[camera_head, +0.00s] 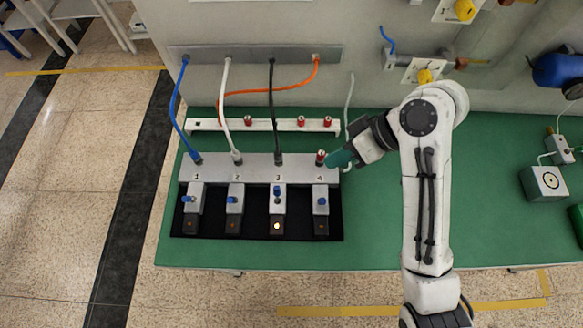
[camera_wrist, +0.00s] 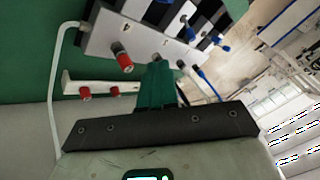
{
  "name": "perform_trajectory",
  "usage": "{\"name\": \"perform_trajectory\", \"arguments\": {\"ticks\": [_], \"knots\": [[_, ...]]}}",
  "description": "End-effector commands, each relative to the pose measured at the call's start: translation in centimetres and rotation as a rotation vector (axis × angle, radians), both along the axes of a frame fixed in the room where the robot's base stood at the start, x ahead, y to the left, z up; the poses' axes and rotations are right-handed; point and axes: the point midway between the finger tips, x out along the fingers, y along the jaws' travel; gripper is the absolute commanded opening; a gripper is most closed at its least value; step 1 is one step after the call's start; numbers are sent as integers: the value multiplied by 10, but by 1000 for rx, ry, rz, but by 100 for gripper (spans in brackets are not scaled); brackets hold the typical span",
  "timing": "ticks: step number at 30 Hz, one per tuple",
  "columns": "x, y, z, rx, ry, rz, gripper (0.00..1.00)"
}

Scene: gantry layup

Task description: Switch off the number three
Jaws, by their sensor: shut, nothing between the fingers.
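A pale grey panel (camera_head: 258,171) numbered 1 to 4 lies on the green table. Station 3 has a blue switch (camera_head: 277,190) that sits further up than the other three, and a lit yellowish lamp (camera_head: 277,226) below it. The lamps of the other stations look dark. A black cable (camera_head: 271,105) runs into the socket at 3. My gripper (camera_head: 335,160) is shut and empty, beside the red cap (camera_head: 320,157) at station 4. In the wrist view its green fingers (camera_wrist: 157,66) point at the panel, close to the red cap (camera_wrist: 122,58). Contact cannot be told.
A blue cable (camera_head: 178,105) and a white cable (camera_head: 225,105) run to sockets 1 and 2. An orange cable (camera_head: 270,92) hangs from the wall rail (camera_head: 200,54). A white strip (camera_head: 275,125) with red caps lies behind the panel.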

Motion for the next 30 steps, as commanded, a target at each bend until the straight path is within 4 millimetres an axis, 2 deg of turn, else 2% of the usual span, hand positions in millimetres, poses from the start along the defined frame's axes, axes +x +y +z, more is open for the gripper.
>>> {"name": "perform_trajectory", "arguments": {"ticks": [11, 25, 30], "knots": [[0, 3, -5, 1, -1, 0, 0], [1, 38, -50, -1, 5, 0, 0], [1, 58, -76, -1, 5, 0, 0]]}}
